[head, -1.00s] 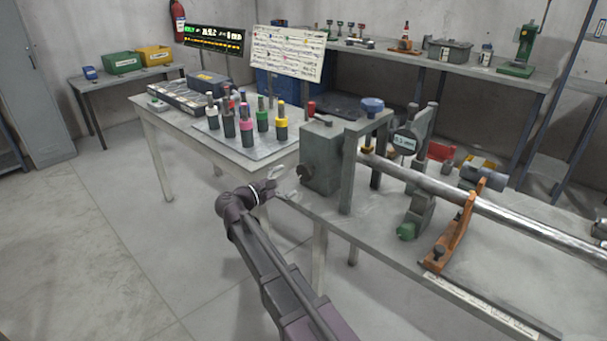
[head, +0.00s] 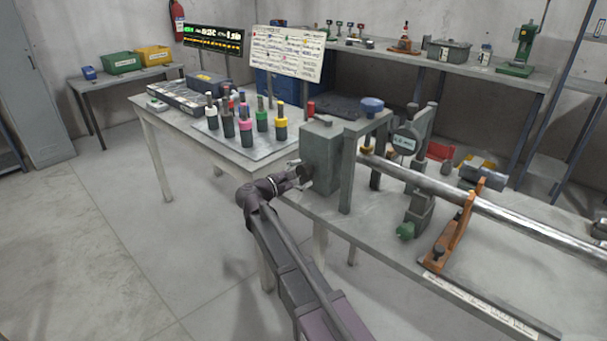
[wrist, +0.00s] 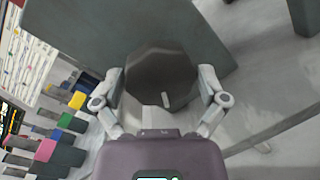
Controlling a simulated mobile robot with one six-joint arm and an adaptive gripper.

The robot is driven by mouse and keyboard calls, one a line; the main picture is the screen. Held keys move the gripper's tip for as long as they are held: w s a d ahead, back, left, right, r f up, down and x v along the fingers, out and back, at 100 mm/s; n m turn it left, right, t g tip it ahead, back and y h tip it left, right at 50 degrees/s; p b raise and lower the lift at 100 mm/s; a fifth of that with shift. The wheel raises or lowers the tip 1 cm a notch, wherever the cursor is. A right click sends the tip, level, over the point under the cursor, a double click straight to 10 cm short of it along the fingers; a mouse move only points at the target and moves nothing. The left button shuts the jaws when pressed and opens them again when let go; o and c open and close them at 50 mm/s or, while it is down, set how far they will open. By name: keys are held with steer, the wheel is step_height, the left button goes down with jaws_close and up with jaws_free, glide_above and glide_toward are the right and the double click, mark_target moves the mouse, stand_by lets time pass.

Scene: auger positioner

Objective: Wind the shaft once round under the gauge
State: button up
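The steel shaft (head: 520,218) lies level along the bench, running from the grey headstock block (head: 321,158) toward the right. The round gauge (head: 404,141) stands over the shaft near its left end; its text is too small to read surely. A dark faceted knob (wrist: 161,78) with a pale mark at its lower edge sticks out of the block's left face. My gripper (head: 299,176) is at this knob. In the wrist view my gripper's fingers (wrist: 161,82) stand open on either side of the knob, with narrow gaps showing.
An orange support (head: 455,235) carries the shaft. A green knob (head: 405,230) sits below the gauge. Several coloured-collar tools stand on a tray (head: 243,152) left of the block. A lit display (head: 213,38) and a written board (head: 288,52) stand behind. The floor at left is clear.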

steer(key=c, duration=0.5)
steer(key=shift+d, duration=0.1)
steer(key=shift+s+m, duration=0.1)
steer(key=shift+m, duration=0.4)
steer(key=m+y+p, duration=0.1)
steer(key=m, duration=0.4)
steer(key=shift+p, duration=0.3)
steer(key=m+y+p, duration=0.1)
steer(key=m, duration=0.4)
steer(key=shift+s, duration=0.1)
